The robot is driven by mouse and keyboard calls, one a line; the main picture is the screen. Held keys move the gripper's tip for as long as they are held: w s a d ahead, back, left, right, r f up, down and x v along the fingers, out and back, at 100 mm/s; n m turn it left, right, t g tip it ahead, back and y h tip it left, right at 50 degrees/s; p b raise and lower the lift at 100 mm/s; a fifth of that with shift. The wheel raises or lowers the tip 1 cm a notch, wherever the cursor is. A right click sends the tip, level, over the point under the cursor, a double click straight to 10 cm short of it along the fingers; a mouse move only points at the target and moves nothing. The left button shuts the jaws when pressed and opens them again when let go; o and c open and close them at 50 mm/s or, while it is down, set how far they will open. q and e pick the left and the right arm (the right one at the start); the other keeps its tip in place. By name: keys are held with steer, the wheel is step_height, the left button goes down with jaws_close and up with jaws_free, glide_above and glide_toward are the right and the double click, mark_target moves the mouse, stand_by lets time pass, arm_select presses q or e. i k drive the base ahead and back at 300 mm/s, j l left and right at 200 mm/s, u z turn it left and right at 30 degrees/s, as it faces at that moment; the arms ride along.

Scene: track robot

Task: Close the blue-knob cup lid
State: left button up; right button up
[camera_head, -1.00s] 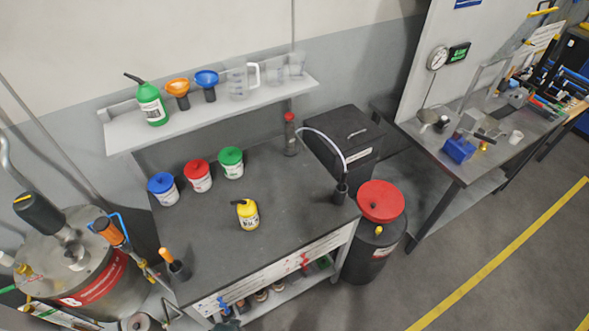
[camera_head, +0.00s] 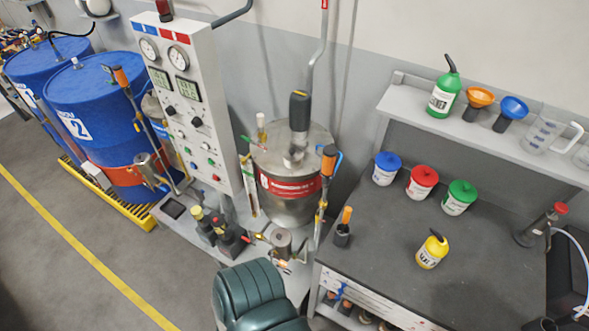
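A white cup with a blue top (camera_head: 386,168) stands upright at the back left of the dark workbench (camera_head: 400,285), in the right half of the head view. Its blue top appears seated on the cup; the view is too small to tell whether it is fully shut. A similar cup with a red top (camera_head: 422,181) and one with a green top (camera_head: 459,197) stand to its right in a row. Neither of my grippers is in view.
A yellow bottle (camera_head: 432,250) stands mid-bench. A small dark holder with an orange handle (camera_head: 343,232) stands at the bench's left edge. A shelf (camera_head: 400,107) overhangs the back. A steel vessel (camera_head: 291,170) stands left; blue drums (camera_head: 97,100) stand far left.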

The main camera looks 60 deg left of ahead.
mark_target(199, 194)
steer(key=k+u, duration=0.15)
steer(key=u, duration=2.9)
steer(key=i+z, duration=0.1)
steer(key=z, duration=0.3)
steer(key=i+j+z, duration=0.4)
steer(key=j+z, duration=0.15)
steer(key=i+j+z, duration=0.3)
steer(key=k+j, duration=0.1)
